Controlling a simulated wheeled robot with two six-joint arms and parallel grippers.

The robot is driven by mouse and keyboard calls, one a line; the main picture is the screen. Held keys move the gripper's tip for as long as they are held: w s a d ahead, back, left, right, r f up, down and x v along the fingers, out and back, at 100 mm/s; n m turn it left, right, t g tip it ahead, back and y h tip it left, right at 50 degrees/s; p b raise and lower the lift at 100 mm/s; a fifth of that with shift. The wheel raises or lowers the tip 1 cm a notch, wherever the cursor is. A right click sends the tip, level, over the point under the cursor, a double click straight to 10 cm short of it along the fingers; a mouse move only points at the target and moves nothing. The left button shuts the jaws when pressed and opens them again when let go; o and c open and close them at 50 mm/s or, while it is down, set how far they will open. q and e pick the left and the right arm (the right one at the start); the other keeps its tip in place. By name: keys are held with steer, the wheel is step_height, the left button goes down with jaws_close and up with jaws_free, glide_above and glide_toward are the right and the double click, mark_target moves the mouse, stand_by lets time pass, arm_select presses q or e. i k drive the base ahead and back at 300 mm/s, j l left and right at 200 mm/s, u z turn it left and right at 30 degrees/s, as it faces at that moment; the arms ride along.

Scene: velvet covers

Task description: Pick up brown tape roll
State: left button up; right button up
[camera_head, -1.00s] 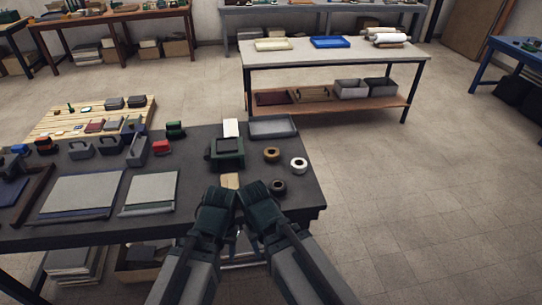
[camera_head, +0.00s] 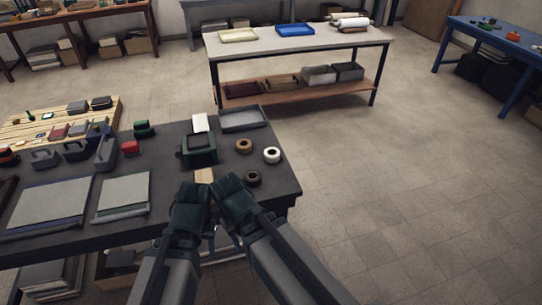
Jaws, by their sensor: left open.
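The brown tape roll (camera_head: 244,146) lies flat near the right end of the dark table (camera_head: 75,234). A white tape roll (camera_head: 272,155) is just to its right, and a dark tape roll (camera_head: 253,178) is nearer to me. My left gripper (camera_head: 192,188) is open at the table's near edge, in front of the rolls and left of them. My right gripper (camera_head: 224,180) is close beside it, just left of the dark roll. Its fingertips are hard to make out. Both grippers are apart from the brown roll, which is fully visible.
A dark green box-like device (camera_head: 197,150) stands left of the brown roll, with a grey tray (camera_head: 243,119) behind. Grey slabs (camera_head: 124,194) lie further left. A white-topped bench (camera_head: 345,49) stands behind. The floor to the right is clear.

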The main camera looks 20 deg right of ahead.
mark_target(244, 147)
steer(key=i+l, duration=0.15)
steer(key=l, duration=0.25)
steer(key=i+l, duration=0.15)
steer(key=l, duration=0.2)
steer(key=i+l, duration=0.2)
steer(key=l, duration=0.2)
steer(key=i+l, duration=0.15)
steer(key=l, duration=0.25)
steer(key=i+l, duration=0.15)
steer(key=l, duration=0.2)
steer(key=u, duration=0.05)
